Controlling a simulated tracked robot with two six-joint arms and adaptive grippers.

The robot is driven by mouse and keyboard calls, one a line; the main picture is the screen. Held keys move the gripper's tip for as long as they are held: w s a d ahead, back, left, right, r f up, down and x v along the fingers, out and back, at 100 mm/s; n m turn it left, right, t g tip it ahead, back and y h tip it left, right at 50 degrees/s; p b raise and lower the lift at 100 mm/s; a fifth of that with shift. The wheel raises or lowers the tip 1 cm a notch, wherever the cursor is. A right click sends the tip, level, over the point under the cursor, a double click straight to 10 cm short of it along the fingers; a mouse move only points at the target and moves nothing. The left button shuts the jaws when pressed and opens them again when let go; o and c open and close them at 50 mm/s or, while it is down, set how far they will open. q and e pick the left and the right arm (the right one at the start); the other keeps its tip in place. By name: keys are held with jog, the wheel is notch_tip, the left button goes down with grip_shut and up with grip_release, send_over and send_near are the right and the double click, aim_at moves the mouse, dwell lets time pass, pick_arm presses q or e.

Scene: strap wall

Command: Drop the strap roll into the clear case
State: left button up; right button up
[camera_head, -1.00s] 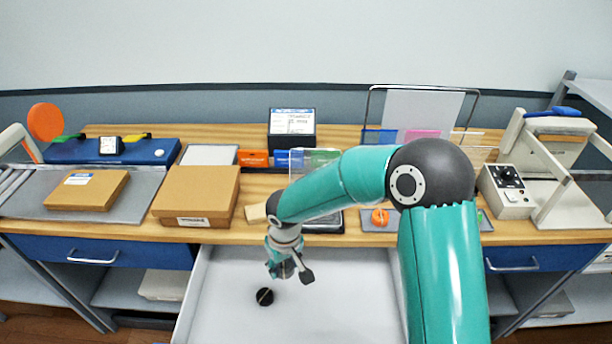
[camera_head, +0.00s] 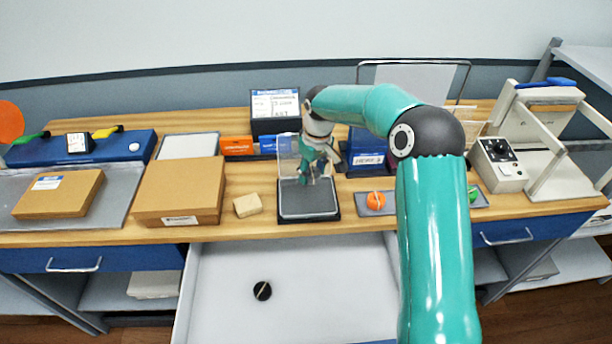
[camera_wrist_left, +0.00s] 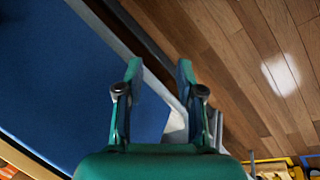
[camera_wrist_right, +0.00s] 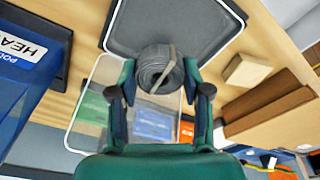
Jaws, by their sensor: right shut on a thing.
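The strap roll (camera_wrist_right: 155,68) is a grey coil with a pale band, held between the fingertips of my right gripper (camera_wrist_right: 158,82) in the right wrist view. In the head view my right gripper (camera_head: 316,174) is over the back part of the clear case (camera_head: 308,203), and the roll is hard to make out there. The case has a dark-rimmed grey base on the table, and its clear lid (camera_wrist_right: 88,112) stands open at the back. The base also shows in the right wrist view (camera_wrist_right: 200,28). My left gripper (camera_wrist_left: 158,84) is open and empty, outside the head view.
A tan block (camera_head: 247,205) and a cardboard box (camera_head: 180,192) lie left of the case. A small tray with an orange roll (camera_head: 377,200) and a green roll (camera_head: 472,194) lies right. Below, an open white drawer (camera_head: 320,290) holds a black roll (camera_head: 262,291).

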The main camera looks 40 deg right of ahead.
aim_at(312, 196)
jog(key=shift+d+f, duration=0.15)
jog(key=shift+f+b, duration=2.1)
jog(key=shift+f, duration=0.75)
jog(key=o, duration=1.1)
jog(key=r, duration=0.4)
jog(key=s+r, duration=0.1)
jog(key=r, duration=0.7)
jog(key=shift+s, duration=0.25)
